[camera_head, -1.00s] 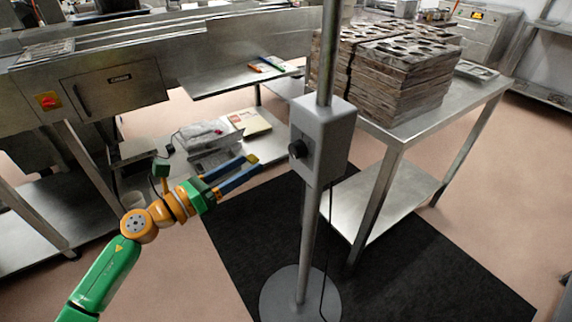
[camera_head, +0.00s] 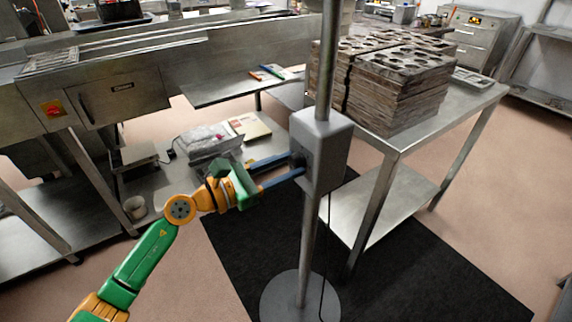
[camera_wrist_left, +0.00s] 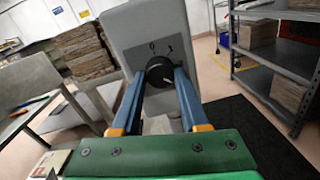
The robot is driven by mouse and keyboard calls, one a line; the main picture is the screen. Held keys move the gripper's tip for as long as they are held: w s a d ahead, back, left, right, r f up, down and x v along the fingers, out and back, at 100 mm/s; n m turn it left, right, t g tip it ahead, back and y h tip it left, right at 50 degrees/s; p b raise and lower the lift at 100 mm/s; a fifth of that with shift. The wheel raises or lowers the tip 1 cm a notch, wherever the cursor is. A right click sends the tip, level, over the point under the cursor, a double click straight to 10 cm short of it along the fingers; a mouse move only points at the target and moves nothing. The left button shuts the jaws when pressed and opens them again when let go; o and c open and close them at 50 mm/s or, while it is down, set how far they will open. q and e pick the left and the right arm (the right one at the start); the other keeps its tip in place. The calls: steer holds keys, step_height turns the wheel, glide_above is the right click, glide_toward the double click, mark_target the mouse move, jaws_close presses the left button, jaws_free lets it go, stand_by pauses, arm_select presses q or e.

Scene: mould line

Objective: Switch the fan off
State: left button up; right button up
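The fan's grey control box (camera_head: 328,150) sits on a metal pole with a round base (camera_head: 300,297). The fan's head is out of view. A round black knob (camera_wrist_left: 160,72) is on the box face, below small "0" and "1" marks. My left gripper (camera_head: 297,164) has its blue fingers apart, one on each side of the knob. In the left wrist view the fingertips (camera_wrist_left: 161,75) flank the knob closely; I cannot tell whether they touch it. My right gripper is out of view.
A steel table (camera_head: 408,140) with stacked moulds (camera_head: 400,95) stands right of the pole. A steel line with a lower shelf (camera_head: 225,92) runs behind. A black mat (camera_head: 400,265) lies under the stand, with a cable hanging by the pole. A rack (camera_wrist_left: 275,50) stands right in the wrist view.

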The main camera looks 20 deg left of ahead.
arm_select(q)
jaws_close()
